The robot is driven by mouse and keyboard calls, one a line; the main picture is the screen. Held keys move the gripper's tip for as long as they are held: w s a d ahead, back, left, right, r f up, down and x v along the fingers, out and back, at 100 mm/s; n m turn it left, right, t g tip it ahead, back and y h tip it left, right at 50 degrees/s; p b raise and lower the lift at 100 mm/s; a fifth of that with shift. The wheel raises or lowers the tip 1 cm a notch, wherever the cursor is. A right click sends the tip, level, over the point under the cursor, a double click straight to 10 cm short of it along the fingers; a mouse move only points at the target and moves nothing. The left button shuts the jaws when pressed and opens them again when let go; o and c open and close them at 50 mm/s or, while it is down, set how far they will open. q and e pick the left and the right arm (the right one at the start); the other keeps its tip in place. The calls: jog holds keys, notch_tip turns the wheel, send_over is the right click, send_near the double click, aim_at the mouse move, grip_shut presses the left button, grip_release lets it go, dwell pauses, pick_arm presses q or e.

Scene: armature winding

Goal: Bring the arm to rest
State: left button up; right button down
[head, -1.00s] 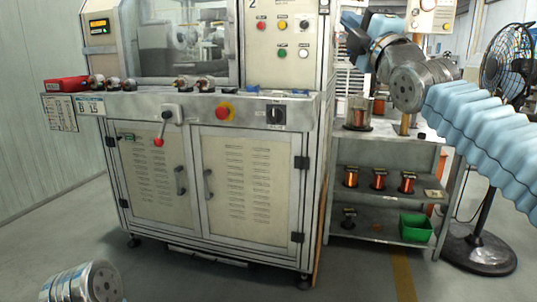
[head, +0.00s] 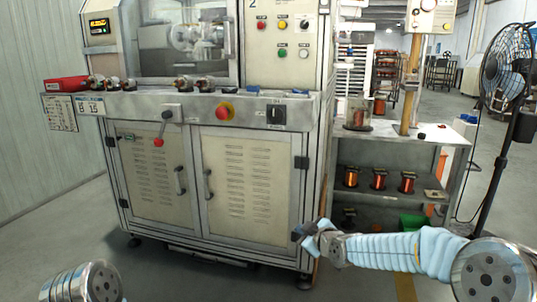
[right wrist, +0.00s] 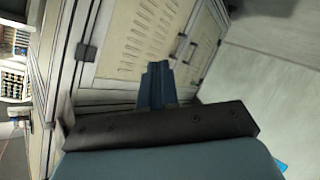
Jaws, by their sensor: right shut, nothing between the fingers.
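My right arm comes in from the lower right of the head view in a light blue ribbed sleeve. My right gripper (head: 304,234) is low in front of the right edge of the machine cabinet. In the right wrist view its dark blue fingers (right wrist: 157,84) are together, with nothing between them, and the cabinet doors behind. Of my left arm only a metal joint shows at the bottom left of the head view. My left gripper is out of the picture.
The winding machine (head: 255,190) stands at the left and middle, with several armatures (head: 125,84) on its ledge. A shelf (head: 400,200) with copper wire spools (head: 379,180) and a green bin (head: 413,223) stands to the right. A black fan (head: 505,70) is at the far right. Grey floor lies in front.

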jog(key=s+f+m+g, duration=0.2)
jog(key=s+f, duration=0.2)
jog(key=f, duration=0.4)
jog(key=s+f+m+g+h, duration=0.1)
jog(key=s+f+m+g, duration=0.1)
jog(key=s+f, duration=0.45)
jog(key=s+f+m+g, duration=0.1)
jog(key=s+f+m, duration=0.15)
jog(key=f, duration=0.65)
jog(key=s+d+f+m+g, duration=0.1)
jog(key=s+f+m+g, duration=0.2)
jog(key=s, duration=0.9)
jog(key=s+f+m+g, duration=0.3)
jog(key=s+f+m, duration=0.1)
jog(key=s+f, duration=0.6)
jog(key=s, duration=0.3)
jog(key=shift+s+d+g, duration=0.2)
jog(key=shift+d+g, duration=0.15)
jog(key=shift+g, duration=0.05)
jog(key=shift+w, duration=0.1)
